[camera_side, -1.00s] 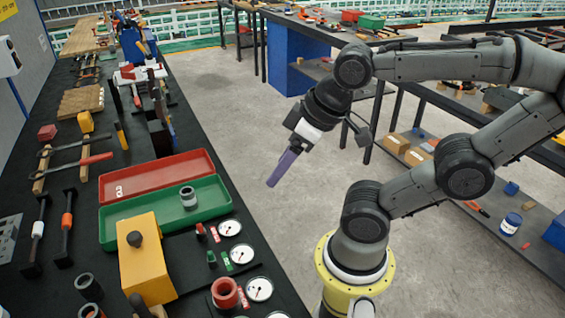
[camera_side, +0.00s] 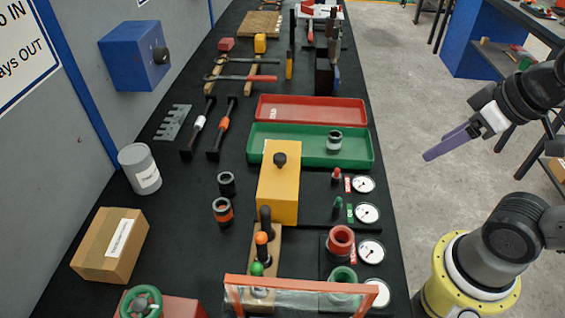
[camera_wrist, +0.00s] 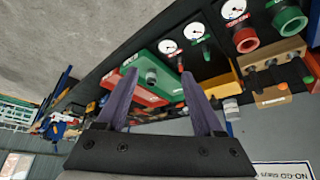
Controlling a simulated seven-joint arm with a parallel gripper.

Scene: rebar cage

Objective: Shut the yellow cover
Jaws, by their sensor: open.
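The yellow cover (camera_side: 285,205) is a box-like block with a black knob (camera_side: 280,159) on top. It stands on the black bench, just in front of the green tray. I cannot tell from these views whether it is open or shut. A part of it shows in the wrist view (camera_wrist: 221,90), partly hidden behind my right-hand finger. My gripper (camera_side: 430,156) has purple fingers and is in the air off the bench's right edge, well apart from the cover. In the wrist view its fingers (camera_wrist: 158,75) are spread, with nothing held between them.
A green tray (camera_side: 262,150) and red tray (camera_side: 270,104) lie behind the cover. Gauges (camera_side: 367,213) and red and green knobs stand to its right. A wooden block with upright levers (camera_side: 262,238) and a red-framed clear panel (camera_side: 300,286) are in front.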

